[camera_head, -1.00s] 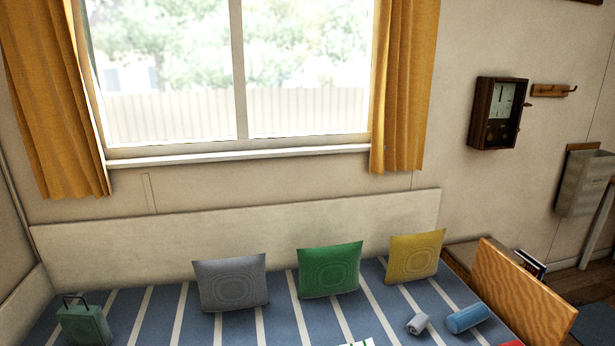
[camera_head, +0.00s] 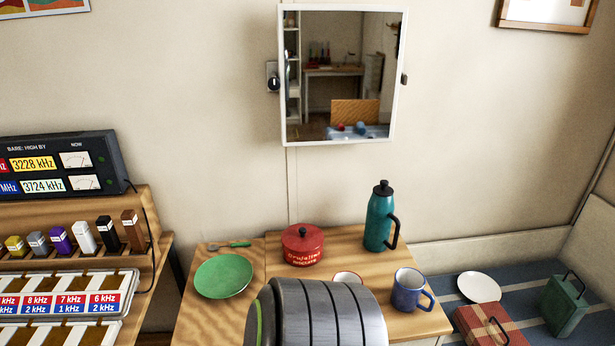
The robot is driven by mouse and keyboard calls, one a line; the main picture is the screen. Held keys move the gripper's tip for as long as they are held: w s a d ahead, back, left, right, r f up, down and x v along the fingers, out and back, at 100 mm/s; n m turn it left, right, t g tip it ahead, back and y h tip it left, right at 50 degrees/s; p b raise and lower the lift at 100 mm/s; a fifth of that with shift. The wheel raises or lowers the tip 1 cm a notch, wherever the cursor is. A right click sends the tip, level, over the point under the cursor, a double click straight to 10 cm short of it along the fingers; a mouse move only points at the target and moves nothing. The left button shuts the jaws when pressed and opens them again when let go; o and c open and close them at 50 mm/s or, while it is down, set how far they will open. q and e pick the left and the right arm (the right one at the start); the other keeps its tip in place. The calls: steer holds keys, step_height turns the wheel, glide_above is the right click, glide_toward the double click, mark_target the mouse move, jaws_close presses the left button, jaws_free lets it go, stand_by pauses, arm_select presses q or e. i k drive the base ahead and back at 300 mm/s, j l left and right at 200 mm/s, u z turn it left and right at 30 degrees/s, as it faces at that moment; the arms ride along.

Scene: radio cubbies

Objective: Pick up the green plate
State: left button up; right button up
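The green plate (camera_head: 223,277) lies flat on the left part of a small wooden table (camera_head: 198,319). A green-handled utensil (camera_head: 230,245) lies just behind it. Nothing covers the plate. A grey ribbed cylinder (camera_head: 318,316) with a green rim stands out at the bottom centre, in front of the table, to the right of the plate; I cannot tell what it is. Neither of my grippers shows in the head view.
A red lidded tin (camera_head: 302,245), a teal flask (camera_head: 380,217), a blue mug (camera_head: 410,290) and a partly hidden red-rimmed cup (camera_head: 347,277) stand on the table. Radio shelving (camera_head: 150,204) is at left. A striped bed at right holds a white plate (camera_head: 479,287) and cases.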

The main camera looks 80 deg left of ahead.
mark_target(222, 275)
steer(key=u, duration=3.35)
